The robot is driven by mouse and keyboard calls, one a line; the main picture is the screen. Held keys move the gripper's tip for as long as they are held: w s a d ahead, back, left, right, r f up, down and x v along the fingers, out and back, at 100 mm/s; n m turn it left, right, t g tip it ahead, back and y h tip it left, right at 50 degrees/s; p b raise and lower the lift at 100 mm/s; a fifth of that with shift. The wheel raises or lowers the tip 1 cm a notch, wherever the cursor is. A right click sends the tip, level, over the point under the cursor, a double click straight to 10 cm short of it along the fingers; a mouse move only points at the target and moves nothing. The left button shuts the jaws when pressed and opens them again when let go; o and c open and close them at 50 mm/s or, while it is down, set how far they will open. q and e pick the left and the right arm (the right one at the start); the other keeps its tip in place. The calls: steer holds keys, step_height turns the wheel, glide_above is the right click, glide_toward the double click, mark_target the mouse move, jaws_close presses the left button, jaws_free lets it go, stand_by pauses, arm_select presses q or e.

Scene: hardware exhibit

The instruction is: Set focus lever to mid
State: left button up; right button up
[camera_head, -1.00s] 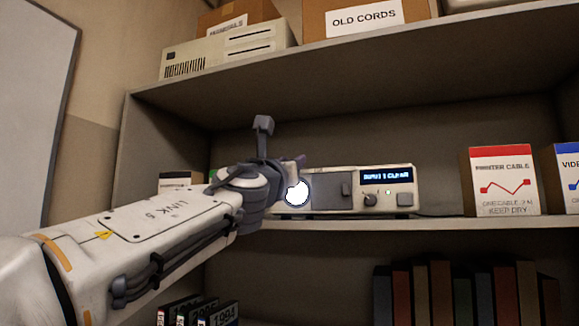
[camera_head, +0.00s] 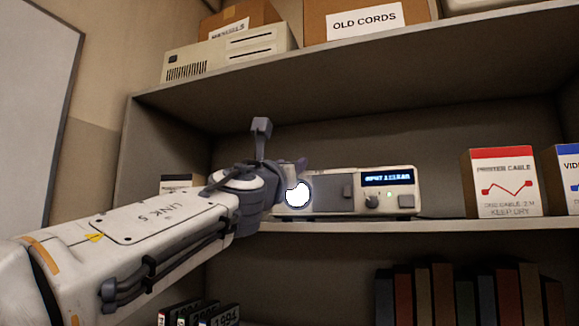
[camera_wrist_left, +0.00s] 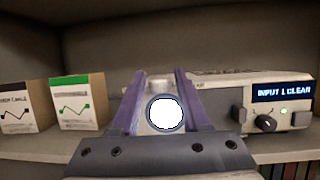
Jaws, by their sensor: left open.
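A cream projector (camera_head: 330,200) stands on the middle shelf, with a bright round lens (camera_head: 297,193), a dark grey panel, a knob (camera_head: 372,201) and a lit blue display (camera_head: 387,178). The wrist view shows its display (camera_wrist_left: 284,91) reading "INPUT 1 CLEAR". My left gripper (camera_head: 298,170) is at the projector's left end, by the lens. In the wrist view its two purple fingers (camera_wrist_left: 160,88) are apart, with the glowing lens (camera_wrist_left: 165,113) and a small pale knob-like part (camera_wrist_left: 159,82) between them. I cannot tell which part is the focus lever or its position. My right gripper is not in view.
A red-topped cable box (camera_head: 503,183) stands right of the projector on the shelf. A green-topped box (camera_wrist_left: 78,104) stands to its left. The shelf above (camera_head: 350,65) overhangs the projector. Books (camera_head: 460,292) fill part of the shelf below.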

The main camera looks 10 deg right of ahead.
arm_select(q)
steer(key=b+v, duration=0.4)
steer(key=v, duration=0.5)
steer(key=shift+s+a, duration=0.2)
steer(key=shift+s, duration=0.15)
steer(key=shift+f, duration=0.15)
steer(key=w+a+f+n+g+y, duration=0.15)
steer(key=f+n+g+y, duration=0.25)
steer(key=f+n, duration=0.95)
steer(key=a+f+n+g+y, duration=0.35)
steer(key=f+n, duration=0.25)
steer(key=f, duration=1.4)
steer(key=s+a+f+n+g+y, duration=0.1)
steer(key=s+f+n+g, duration=0.3)
steer(key=f, duration=0.4)
steer(key=s+a+f+n+g+y, duration=0.1)
steer(key=s+a+f+n+g, duration=0.15)
steer(key=s+f, duration=0.45)
steer(key=s+a+f+n+g, duration=0.3)
steer(key=s+f+n+g, duration=0.2)
steer(key=s+f+n, duration=0.3)
steer(key=s+f, duration=0.4)
steer(key=s, duration=0.2)
steer(key=shift+s+g, duration=0.25)
steer(key=shift+g, duration=0.15)
